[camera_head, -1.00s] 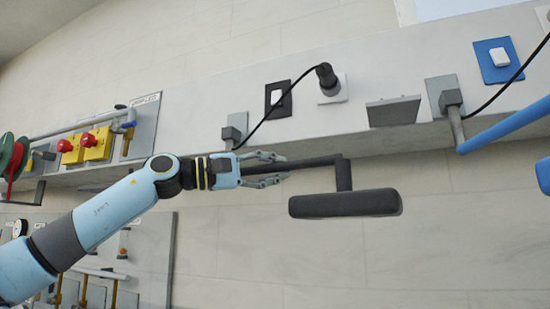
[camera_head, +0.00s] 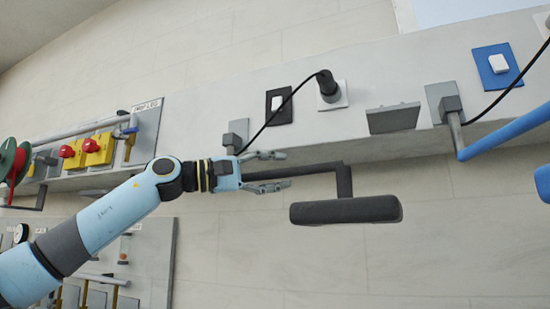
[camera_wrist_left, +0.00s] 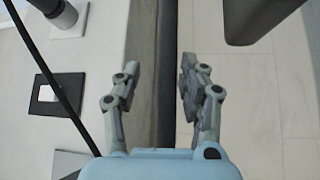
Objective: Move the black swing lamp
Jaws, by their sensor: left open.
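The black swing lamp (camera_head: 345,209) has a long dark head hanging below the panel's edge. A short upright post joins it to a thin dark arm (camera_head: 320,162) that runs left toward a grey wall bracket (camera_head: 236,137). My left gripper (camera_head: 285,170) is open, with one finger above and one below the lamp's arm. In the left wrist view the arm (camera_wrist_left: 167,50) runs between the open fingers (camera_wrist_left: 160,75), and part of the lamp head (camera_wrist_left: 252,18) shows at the top. My right gripper is not in view.
A black cord runs from the bracket to a black plug (camera_head: 327,84) on the panel. A dark-framed switch (camera_head: 279,105) and a grey plate (camera_head: 393,118) are nearby. A blue swing arm (camera_head: 505,130) stands at the right. Yellow boxes with red knobs (camera_head: 98,150) are at the left.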

